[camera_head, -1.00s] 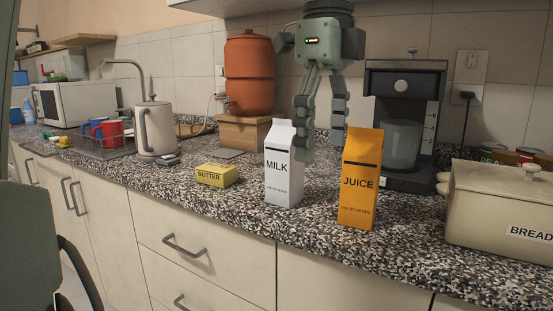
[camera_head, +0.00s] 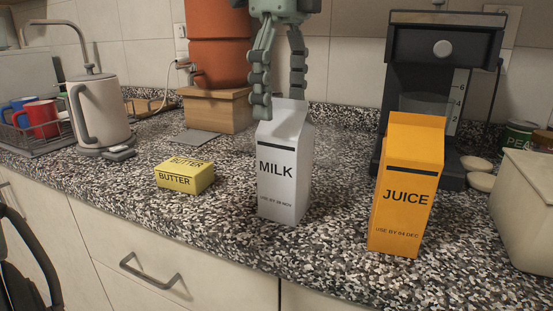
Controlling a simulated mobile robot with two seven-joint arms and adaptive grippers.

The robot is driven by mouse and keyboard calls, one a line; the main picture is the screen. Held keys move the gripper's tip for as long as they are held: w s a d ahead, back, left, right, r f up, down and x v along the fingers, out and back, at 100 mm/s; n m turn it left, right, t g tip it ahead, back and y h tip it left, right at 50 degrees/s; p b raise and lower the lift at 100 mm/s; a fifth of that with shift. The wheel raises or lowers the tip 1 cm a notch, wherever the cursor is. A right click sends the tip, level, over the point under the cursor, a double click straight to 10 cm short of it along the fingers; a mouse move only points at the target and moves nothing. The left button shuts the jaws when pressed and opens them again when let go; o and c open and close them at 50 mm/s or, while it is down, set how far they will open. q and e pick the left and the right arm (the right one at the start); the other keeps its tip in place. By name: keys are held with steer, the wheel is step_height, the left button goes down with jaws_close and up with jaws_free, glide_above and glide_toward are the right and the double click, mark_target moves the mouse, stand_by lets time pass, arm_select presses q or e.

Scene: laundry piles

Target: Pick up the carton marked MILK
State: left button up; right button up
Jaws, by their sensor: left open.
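The white carton marked MILK (camera_head: 284,175) stands upright on the speckled counter, in the middle of the head view. My left gripper (camera_head: 280,106) points down from above at the carton's top. It is open. One finger hangs by the carton's upper left, its tip overlapping the top edge in the picture. The other finger is on the right, its tip hidden behind or ending at the carton's peak. I cannot tell whether either finger touches the carton. My right gripper is not in view.
An orange JUICE carton (camera_head: 406,187) stands close to the right. A yellow BUTTER pack (camera_head: 185,177) lies to the left. A coffee machine (camera_head: 441,60) and a wooden box (camera_head: 216,109) stand behind. A kettle (camera_head: 98,110) is farther left. The counter's front edge is near.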

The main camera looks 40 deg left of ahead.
mark_target(286, 147)
arm_select(q)
steer(key=shift+f, duration=0.35)
steer(key=f, duration=0.4)
steer(key=d+f, duration=0.1)
steer(key=f, duration=0.1)
steer(key=shift+f, duration=0.4)
steer(key=shift+a+f, duration=0.1)
steer(key=shift+c, duration=1.3)
steer(key=c, duration=1.5)
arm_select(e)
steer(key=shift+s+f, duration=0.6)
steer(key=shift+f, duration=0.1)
